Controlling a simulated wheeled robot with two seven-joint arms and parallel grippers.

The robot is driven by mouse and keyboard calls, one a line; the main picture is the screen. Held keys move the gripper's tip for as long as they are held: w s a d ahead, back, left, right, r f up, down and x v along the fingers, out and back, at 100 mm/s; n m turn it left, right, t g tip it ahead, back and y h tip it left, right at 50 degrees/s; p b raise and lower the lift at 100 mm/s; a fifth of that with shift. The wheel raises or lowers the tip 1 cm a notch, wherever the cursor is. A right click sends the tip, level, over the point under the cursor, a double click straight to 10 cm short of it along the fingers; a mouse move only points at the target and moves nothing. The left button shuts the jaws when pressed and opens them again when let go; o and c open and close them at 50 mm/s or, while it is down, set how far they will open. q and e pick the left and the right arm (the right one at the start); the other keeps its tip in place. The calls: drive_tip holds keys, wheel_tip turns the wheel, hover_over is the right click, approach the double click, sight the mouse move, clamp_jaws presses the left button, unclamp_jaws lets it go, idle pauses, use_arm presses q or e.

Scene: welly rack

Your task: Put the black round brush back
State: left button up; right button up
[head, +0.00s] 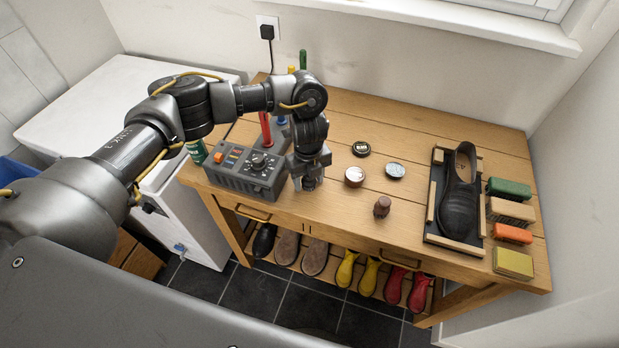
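My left gripper (309,183) points down over the wooden bench, just right of the grey control box (252,170). Its fingertips are small and dark from here, so I cannot tell whether they are open or hold something. I cannot pick out a black round brush for certain. A small dark brown knob-shaped thing (382,206) stands on the bench, right of and apart from the gripper; it may be a round brush. Upright handles, one red (266,129), stand behind the box, partly hidden by my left arm. My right gripper is not in view.
Three round tins, one dark-lidded (361,148), lie mid-bench. A black shoe (459,195) lies in a wood-edged tray (431,201) at right, beside several brushes and blocks (513,263). Shoes and boots (393,284) stand on the shelf below. The bench front (335,215) is clear.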

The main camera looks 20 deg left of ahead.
use_arm(q)
drive_tip(key=shift+o, duration=0.4)
drive_tip(key=shift+r, duration=0.15)
drive_tip(key=shift+r, duration=0.3)
wheel_tip(320, 180, up, 12)
drive_tip(key=shift+f+b, duration=0.2)
drive_tip(key=shift+b, duration=0.45)
